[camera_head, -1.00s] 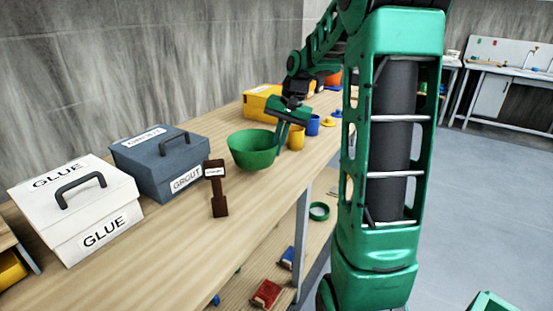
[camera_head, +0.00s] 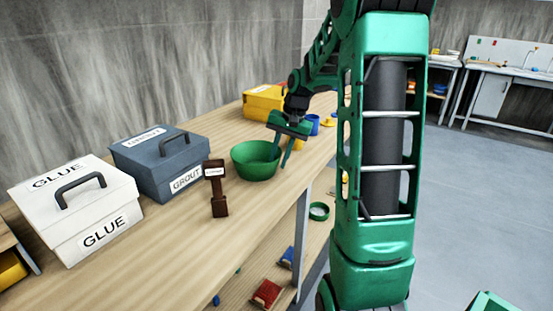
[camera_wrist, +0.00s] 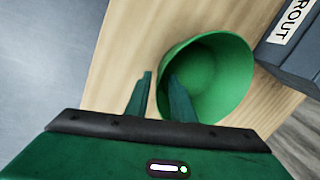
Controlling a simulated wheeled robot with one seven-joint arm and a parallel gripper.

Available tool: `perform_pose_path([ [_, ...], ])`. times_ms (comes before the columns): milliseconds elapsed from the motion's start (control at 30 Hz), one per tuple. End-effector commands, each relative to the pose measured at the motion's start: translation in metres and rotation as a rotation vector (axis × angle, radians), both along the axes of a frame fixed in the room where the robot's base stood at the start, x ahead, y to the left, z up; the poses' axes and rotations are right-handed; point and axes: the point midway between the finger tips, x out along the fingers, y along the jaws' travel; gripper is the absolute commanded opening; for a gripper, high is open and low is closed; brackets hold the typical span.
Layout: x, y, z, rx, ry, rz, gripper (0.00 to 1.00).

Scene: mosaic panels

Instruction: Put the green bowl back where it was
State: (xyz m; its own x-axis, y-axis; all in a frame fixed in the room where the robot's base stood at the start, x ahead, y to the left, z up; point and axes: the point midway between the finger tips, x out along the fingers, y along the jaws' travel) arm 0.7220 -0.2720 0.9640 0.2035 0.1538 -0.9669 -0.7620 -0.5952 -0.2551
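The green bowl (camera_head: 250,165) stands upright on the wooden bench, right of the grout box and behind a small brown sign. It appears empty in the wrist view (camera_wrist: 225,80). My gripper (camera_head: 280,156) is at the bowl's right rim, pointing down. In the wrist view its two fingers (camera_wrist: 159,78) are apart with the rim between them, one finger over the inside of the bowl and one outside. A gap shows between the outer finger and the bowl wall. Whether the inner finger touches the bowl cannot be told.
The grey grout box (camera_head: 160,160) and white glue box (camera_head: 75,210) stand to the left. The brown sign (camera_head: 216,188) is near the front edge. A yellow box (camera_head: 262,103) and blue cup (camera_head: 313,125) are farther back. A lower shelf (camera_head: 245,280) holds small items.

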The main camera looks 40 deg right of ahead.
Motion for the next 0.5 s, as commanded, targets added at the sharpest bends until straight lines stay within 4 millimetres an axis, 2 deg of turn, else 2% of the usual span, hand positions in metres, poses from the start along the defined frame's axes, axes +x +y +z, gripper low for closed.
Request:
perform_pose_path([
  [333, 0.0, -0.001, 0.004, 0.0, -0.001, -0.001, 0.21],
  [500, -0.004, -0.004, 0.024, -0.002, -0.004, -0.001, 0.21],
])
